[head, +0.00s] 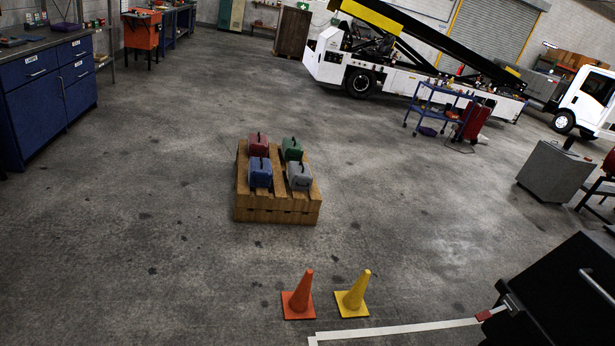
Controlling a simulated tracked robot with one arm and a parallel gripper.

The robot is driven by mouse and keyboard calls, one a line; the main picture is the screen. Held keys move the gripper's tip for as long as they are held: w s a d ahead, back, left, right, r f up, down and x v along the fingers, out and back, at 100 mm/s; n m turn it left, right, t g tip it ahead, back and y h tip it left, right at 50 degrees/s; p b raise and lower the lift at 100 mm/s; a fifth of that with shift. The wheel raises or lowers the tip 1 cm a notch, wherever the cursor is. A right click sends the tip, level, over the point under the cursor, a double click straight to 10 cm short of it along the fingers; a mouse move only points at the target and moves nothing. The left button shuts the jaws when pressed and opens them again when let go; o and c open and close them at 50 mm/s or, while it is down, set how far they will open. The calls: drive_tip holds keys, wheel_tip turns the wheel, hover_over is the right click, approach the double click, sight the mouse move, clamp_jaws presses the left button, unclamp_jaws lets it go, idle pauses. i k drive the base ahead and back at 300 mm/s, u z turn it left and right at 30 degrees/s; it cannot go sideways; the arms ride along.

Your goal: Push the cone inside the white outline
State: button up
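An orange cone (301,296) stands upright on its square base on the concrete floor, at the bottom middle of the head view. A yellow cone (354,295) stands upright just to its right, with a small gap between them. Part of the white outline (400,330) shows on the floor in front of both cones, with a corner at its left end. Both cones stand on the far side of this line. The rest of the outline is cut off by the lower picture edge. My gripper is not in view.
A wooden pallet stack (277,215) carrying several small cases stands beyond the cones. A black box-like thing with a metal handle (570,295) fills the lower right corner. A grey block (553,172) stands at right, blue cabinets (45,95) at left. The floor around the cones is clear.

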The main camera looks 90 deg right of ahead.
sight(351, 302)
drive_tip(key=u, duration=0.1)
drive_tip(key=i, duration=0.35)
drive_tip(key=z, duration=2.95)
drive_tip(key=i, duration=1.95)
drive_tip(key=z, duration=0.65)
